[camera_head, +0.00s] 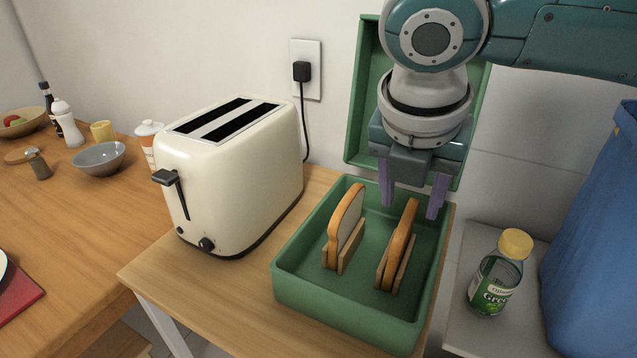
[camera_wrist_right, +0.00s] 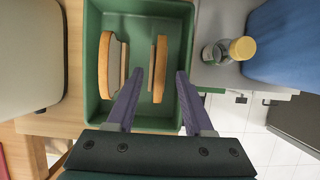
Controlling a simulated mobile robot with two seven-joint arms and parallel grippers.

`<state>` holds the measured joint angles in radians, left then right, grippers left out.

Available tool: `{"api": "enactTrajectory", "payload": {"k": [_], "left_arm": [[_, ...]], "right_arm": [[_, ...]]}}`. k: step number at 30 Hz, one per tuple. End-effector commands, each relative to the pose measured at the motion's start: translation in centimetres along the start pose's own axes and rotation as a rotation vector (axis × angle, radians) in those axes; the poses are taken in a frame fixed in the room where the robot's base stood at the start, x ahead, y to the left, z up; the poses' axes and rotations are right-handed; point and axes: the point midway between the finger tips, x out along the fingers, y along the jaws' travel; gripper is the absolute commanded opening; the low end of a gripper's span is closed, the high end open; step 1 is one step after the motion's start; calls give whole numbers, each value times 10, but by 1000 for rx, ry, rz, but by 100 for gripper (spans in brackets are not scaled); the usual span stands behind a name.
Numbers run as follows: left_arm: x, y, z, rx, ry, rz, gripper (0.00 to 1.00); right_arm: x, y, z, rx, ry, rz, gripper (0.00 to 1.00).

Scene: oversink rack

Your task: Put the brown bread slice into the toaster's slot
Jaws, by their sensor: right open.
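The brown bread slice (camera_head: 399,243) stands upright in a small wooden holder at the right side of the green box (camera_head: 340,318). It also shows in the right wrist view (camera_wrist_right: 160,68), roughly between my fingertips' lines. A paler-faced slice with a brown crust (camera_head: 346,222) stands in another holder to its left; it shows in the wrist view too (camera_wrist_right: 104,66). My right gripper (camera_head: 412,192) is open and empty, fingers pointing down, above the brown slice towards the back of the box. The cream toaster (camera_head: 235,178) has two empty-looking dark slots on top. My left gripper is not in view.
The box's raised green lid (camera_head: 368,90) stands behind, near my right arm. A black plug and cord (camera_head: 302,72) hang behind the toaster. A yellow-capped jar (camera_head: 497,275) and a blue bin (camera_head: 598,235) are at right. A grey bowl (camera_head: 99,160) is at left.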

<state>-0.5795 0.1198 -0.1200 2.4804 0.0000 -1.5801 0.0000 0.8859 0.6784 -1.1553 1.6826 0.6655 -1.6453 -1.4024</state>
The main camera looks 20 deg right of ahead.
Motion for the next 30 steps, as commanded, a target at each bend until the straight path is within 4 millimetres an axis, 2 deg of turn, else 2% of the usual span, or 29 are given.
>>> {"api": "enactTrajectory", "payload": {"k": [3,7,10,17,30], "left_arm": [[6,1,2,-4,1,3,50],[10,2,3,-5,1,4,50],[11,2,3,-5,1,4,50],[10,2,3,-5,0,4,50],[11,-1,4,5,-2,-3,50]], "right_arm": [[22,-1,-4,1,2,-5,52],[40,-2,-4,1,0,-4,52],[46,-1,-3,0,-1,-2,52],[47,-1,-3,-1,-1,0,51],[46,-1,-3,0,0,0,2]]}}
